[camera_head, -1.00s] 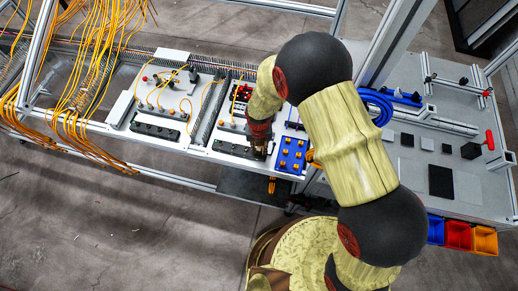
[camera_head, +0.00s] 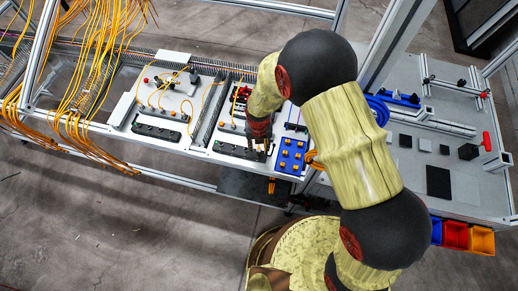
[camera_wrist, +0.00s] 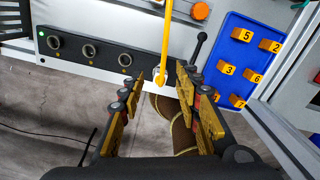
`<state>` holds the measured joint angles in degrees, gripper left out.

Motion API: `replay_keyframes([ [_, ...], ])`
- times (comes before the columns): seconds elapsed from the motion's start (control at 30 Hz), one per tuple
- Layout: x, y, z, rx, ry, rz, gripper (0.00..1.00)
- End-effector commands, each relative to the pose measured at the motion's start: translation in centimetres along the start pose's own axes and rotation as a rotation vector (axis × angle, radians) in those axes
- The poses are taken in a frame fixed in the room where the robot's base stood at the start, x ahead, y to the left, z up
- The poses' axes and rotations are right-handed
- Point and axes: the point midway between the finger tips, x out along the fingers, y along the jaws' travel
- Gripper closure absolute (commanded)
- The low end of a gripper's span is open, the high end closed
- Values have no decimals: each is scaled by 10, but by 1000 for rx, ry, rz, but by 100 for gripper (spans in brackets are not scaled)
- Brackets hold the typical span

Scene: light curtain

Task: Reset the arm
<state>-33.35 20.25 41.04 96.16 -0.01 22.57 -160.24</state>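My gripper (camera_head: 258,151) hangs over the front edge of the work panel, between a dark socket strip (camera_head: 236,150) and a blue plate (camera_head: 291,155). In the wrist view my gripper (camera_wrist: 160,85) has its two fingers well apart. An orange cable (camera_wrist: 166,40) comes down from the top of that view and its end shows near the gap. No finger visibly touches it. The arm is bent, with its elbow to the right of the gripper.
The blue plate with numbered orange blocks (camera_wrist: 242,55) lies right of the fingers, the socket strip (camera_wrist: 88,49) left. A black lever (camera_wrist: 198,46) stands nearby. Hanging orange cables (camera_head: 95,60) fill the left. Red and orange bins (camera_head: 456,235) sit at the right.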

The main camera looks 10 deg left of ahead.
Motion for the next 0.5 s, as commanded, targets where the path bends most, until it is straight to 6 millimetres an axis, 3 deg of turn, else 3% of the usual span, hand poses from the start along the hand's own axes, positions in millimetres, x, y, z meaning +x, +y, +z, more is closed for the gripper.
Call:
replay_keyframes([
  [0.5,-40,0,0,0,-1,0,67],
])
